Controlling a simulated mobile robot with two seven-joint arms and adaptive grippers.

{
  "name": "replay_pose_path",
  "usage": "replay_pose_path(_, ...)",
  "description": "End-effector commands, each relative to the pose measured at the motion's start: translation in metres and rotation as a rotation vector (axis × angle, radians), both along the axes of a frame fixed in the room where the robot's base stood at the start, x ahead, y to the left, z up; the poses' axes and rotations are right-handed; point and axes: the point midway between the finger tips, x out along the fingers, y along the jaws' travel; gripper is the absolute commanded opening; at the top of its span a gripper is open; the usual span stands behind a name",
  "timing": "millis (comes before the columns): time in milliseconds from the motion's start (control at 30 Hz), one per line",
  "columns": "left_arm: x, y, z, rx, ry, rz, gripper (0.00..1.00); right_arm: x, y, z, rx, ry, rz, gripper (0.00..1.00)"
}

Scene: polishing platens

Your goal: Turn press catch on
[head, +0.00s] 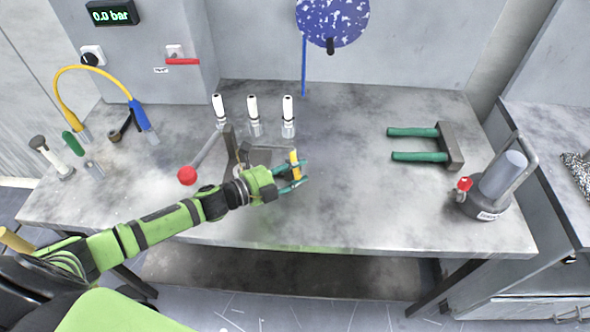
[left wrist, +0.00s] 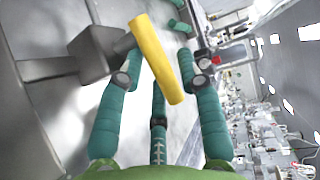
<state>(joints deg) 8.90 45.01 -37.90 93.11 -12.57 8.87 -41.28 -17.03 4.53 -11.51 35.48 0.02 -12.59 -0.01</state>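A yellow cylindrical handle (head: 295,158), which I take to be the press catch, stands out from a grey metal press (head: 268,154) on the bench. In the left wrist view the yellow handle (left wrist: 155,60) lies tilted and joins a grey metal block (left wrist: 92,52) at upper left. My left gripper (head: 297,175) is at the handle, one teal finger on each side. In the left wrist view the fingers (left wrist: 161,68) are spread, with a gap to the handle on the right; left contact is unclear. The press is partly hidden behind the gripper. My right gripper is not in view.
A red-balled lever (head: 188,175) stands left of the press and white-topped bottles (head: 254,116) behind it. Green-handled tools (head: 428,144) and a cylinder device (head: 501,180) are on the right. The bench front is clear.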

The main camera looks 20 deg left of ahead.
Motion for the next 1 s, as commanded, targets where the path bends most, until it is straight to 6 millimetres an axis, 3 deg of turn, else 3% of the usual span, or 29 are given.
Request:
replay_pose_path(500, -0.053, 0.039, 0.011, 0.002, 0.003, -0.001, 0.36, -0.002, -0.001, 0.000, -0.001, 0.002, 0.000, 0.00)
replay_pose_path(867, -0.057, 0.043, 0.013, 0.002, 0.000, 0.000, 0.36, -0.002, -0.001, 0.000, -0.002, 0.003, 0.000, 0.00)
replay_pose_path(900, -0.057, 0.043, 0.013, 0.002, 0.000, 0.000, 0.32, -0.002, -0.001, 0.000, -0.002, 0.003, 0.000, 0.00)
replay_pose_path(1000, -0.055, 0.043, 0.014, -0.011, 0.008, 0.010, 0.00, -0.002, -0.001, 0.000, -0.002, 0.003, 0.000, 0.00)
